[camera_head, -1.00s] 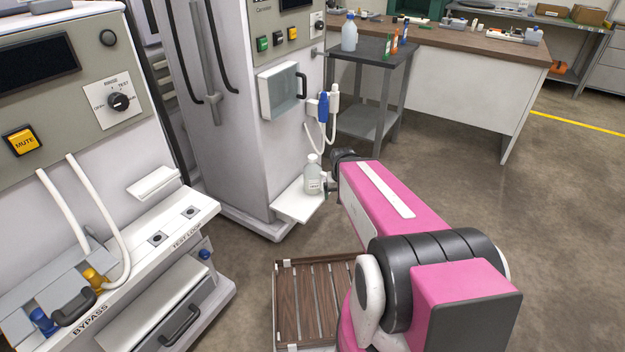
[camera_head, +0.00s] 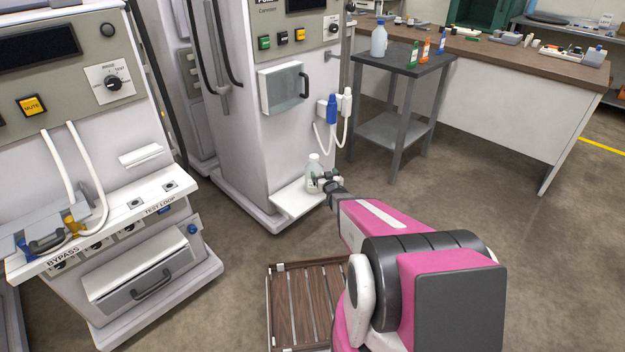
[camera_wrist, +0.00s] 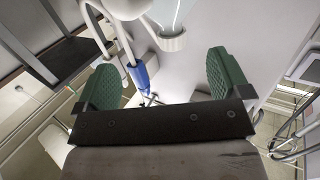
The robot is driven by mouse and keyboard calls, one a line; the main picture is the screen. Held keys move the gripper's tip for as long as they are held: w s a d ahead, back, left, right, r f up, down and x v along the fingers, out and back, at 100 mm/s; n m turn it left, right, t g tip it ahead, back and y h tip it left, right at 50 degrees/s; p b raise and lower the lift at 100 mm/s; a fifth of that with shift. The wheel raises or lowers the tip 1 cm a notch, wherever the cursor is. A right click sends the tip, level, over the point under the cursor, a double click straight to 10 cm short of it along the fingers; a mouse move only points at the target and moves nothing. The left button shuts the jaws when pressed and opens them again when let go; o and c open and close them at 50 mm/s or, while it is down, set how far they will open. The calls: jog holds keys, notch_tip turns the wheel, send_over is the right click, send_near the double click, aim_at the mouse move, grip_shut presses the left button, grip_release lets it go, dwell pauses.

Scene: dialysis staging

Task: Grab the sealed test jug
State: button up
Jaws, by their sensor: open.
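A small translucent jug (camera_head: 313,168) with a white cap and a label stands upright on a white fold-out shelf (camera_head: 292,205) at the front of the middle machine. My gripper (camera_head: 325,181) is at the jug's right side and hides part of its lower body. In the wrist view my gripper's two green fingers (camera_wrist: 160,72) are spread wide with nothing gripped between them.
Blue and white hose connectors (camera_head: 332,110) hang above the shelf. A dark cart (camera_head: 405,65) holds a larger bottle (camera_head: 379,39) and small bottles. A bypass machine (camera_head: 150,270) stands left. A slatted wooden platform (camera_head: 290,305) lies below. Floor to the right is open.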

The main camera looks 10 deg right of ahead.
aim_at(315, 164)
jog(key=shift+n+t+y, duration=0.3)
jog(key=shift+t+y, duration=0.1)
jog(key=shift+y, duration=0.2)
jog(key=w+a, duration=0.1)
jog(key=w, duration=0.6)
jog(key=w+a, duration=0.1)
jog(key=w, duration=0.2)
jog(key=shift+w+a+f, duration=0.25)
jog(key=shift+w+a, duration=0.1)
jog(key=shift+s+f, duration=0.1)
grip_shut()
